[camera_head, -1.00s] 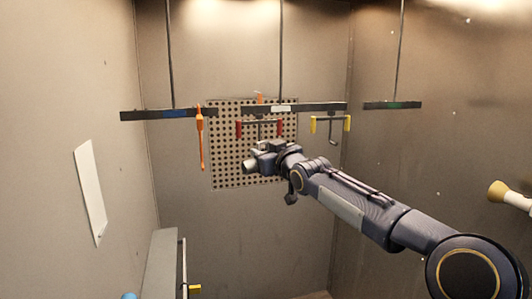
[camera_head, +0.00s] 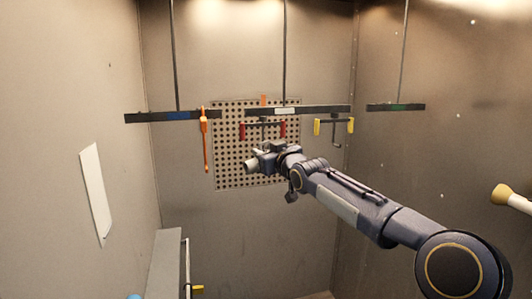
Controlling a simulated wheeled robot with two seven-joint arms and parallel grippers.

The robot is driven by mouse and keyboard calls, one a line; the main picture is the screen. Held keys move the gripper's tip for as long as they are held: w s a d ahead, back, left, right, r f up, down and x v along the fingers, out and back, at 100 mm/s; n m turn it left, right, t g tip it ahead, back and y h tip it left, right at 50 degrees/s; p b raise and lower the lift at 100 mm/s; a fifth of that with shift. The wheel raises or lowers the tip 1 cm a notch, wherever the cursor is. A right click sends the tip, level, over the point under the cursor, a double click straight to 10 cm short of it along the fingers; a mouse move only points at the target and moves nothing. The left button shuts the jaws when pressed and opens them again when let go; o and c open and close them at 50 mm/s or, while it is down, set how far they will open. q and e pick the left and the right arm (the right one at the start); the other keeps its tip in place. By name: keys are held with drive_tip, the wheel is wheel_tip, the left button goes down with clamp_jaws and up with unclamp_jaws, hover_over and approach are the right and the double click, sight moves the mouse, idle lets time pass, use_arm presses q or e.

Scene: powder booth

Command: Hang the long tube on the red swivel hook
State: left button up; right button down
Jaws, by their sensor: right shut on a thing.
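The red swivel hook (camera_head: 283,130) hangs under the middle dark bar. It has a crosspiece with a red piece at each end and a stem at its middle. My right gripper (camera_head: 261,158) is just below the crosspiece and appears shut on the hook's lower part. The gripper hides that part and the contact. A thin pale upright length (camera_head: 187,262) at the lower left may be the long tube; its lower end is cut off by the frame. My left gripper is out of view.
A yellow hook (camera_head: 350,125) hangs close on the right, an orange one (camera_head: 204,145) on the left. A perforated panel (camera_head: 230,172) is behind. A grey ledge (camera_head: 163,265) stands lower left. A tan-capped white cylinder (camera_head: 510,197) juts in from the right.

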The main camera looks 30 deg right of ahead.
drive_tip(key=shift+f, duration=0.2)
drive_tip(key=shift+f+b, duration=0.4)
drive_tip(key=shift+b, duration=0.2)
drive_tip(key=shift+f, duration=0.1)
drive_tip(key=c, duration=1)
unclamp_jaws()
drive_tip(key=shift+o, duration=0.4)
drive_tip(key=shift+f, duration=0.1)
drive_tip(key=s+b, duration=0.4)
drive_tip(key=s, duration=0.3)
drive_tip(key=shift+s+b, duration=0.3)
drive_tip(key=shift+s, duration=0.1)
